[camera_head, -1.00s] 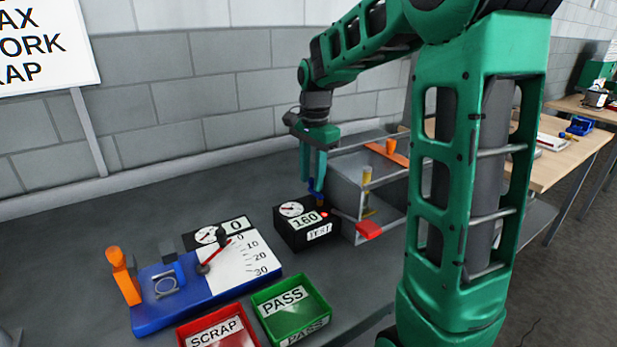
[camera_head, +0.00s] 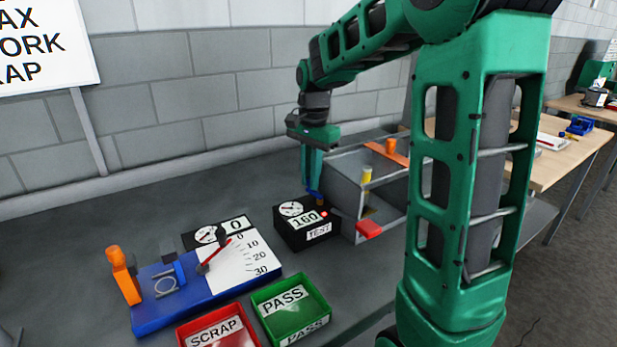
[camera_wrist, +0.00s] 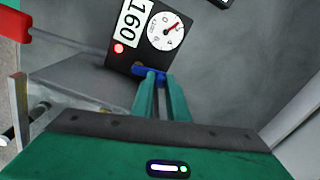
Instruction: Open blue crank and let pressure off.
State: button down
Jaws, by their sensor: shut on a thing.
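The blue crank (camera_wrist: 148,72) sits at the edge of a black gauge box (camera_head: 290,236), beside the grey metal frame. My gripper (camera_wrist: 158,77) points down and is shut on the blue crank; its fingers hide part of it. In the head view the gripper (camera_head: 313,188) reaches the back right corner of the box, where a little of the blue shows. The box has a round dial with a red needle, a display reading 160, a TEST label and a lit red lamp (camera_wrist: 118,48).
The grey frame (camera_head: 347,190) with a red-ended lever (camera_head: 369,229) stands close right of the box. A blue pull-test fixture (camera_head: 170,310) with an orange handle and a scale is at left; its display reads 0. Red SCRAP (camera_head: 217,331) and green PASS (camera_head: 290,308) trays are in front.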

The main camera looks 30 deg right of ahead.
jog(key=n, duration=0.1)
jog(key=a+n, duration=0.1)
jog(key=n, duration=0.1)
jog(key=shift+a, duration=0.15)
jog(key=n, duration=0.2)
jog(key=a+n, duration=0.1)
jog(key=n, duration=0.1)
jog(key=shift+s+r, duration=0.1)
jog(key=shift+s, duration=0.25)
jog(key=n, duration=0.2)
jog(key=s+n, duration=0.1)
jog(key=a+n, duration=0.1)
jog(key=n, duration=0.1)
jog(key=shift+s+n, duration=0.3)
jog(key=c, duration=1.7)
grip_release()
jog(key=shift+s, duration=0.1)
jog(key=shift+c, duration=0.2)
notch_tip(320, 180, up, 11)
jog(key=shift+d+f, duration=0.2)
jog(key=shift+d, duration=0.05)
